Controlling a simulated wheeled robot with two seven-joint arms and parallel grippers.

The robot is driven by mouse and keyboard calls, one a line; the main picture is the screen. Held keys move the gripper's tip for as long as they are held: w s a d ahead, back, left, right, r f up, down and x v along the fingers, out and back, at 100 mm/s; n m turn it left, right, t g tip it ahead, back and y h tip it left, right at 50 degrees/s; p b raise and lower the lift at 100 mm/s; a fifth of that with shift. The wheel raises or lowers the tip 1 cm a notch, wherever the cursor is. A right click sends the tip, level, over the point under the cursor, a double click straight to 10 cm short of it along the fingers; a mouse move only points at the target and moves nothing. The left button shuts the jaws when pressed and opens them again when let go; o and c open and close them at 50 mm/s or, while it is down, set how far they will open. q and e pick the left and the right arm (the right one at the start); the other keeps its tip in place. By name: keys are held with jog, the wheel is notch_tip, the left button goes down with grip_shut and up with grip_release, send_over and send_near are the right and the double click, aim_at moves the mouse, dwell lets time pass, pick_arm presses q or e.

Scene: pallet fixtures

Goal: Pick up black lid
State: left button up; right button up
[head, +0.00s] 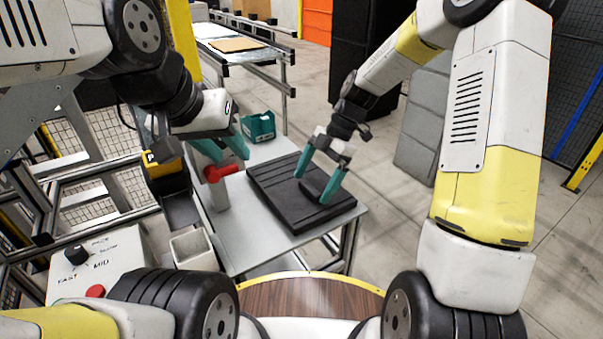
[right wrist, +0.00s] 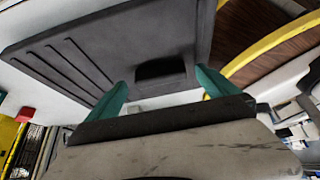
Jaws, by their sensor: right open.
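The black lid (head: 275,187) is a flat, dark, ribbed panel lying on the grey table, with a raised dark block on its right part. In the right wrist view the lid (right wrist: 115,50) shows its long grooves and the raised block (right wrist: 160,70). My right gripper (head: 317,184) is open over the lid, with its teal fingers on either side of the raised block in the head view. Contact with the block cannot be made out. My left gripper (head: 226,154) looks open and empty, its teal fingers apart above the table's left side.
A teal bin (head: 258,127) stands at the table's back edge. A red-topped post (head: 219,173) is close below my left gripper. A control box (head: 100,262) with a dial and red button is at lower left. The grey table (head: 240,235) is bare in front of the lid.

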jog(key=shift+s+a+f, duration=0.2)
jog(key=shift+a+f, duration=0.05)
jog(key=shift+f, duration=0.25)
jog(key=c, duration=2.1)
jog(key=shift+r, duration=0.15)
jog(key=shift+c, duration=0.2)
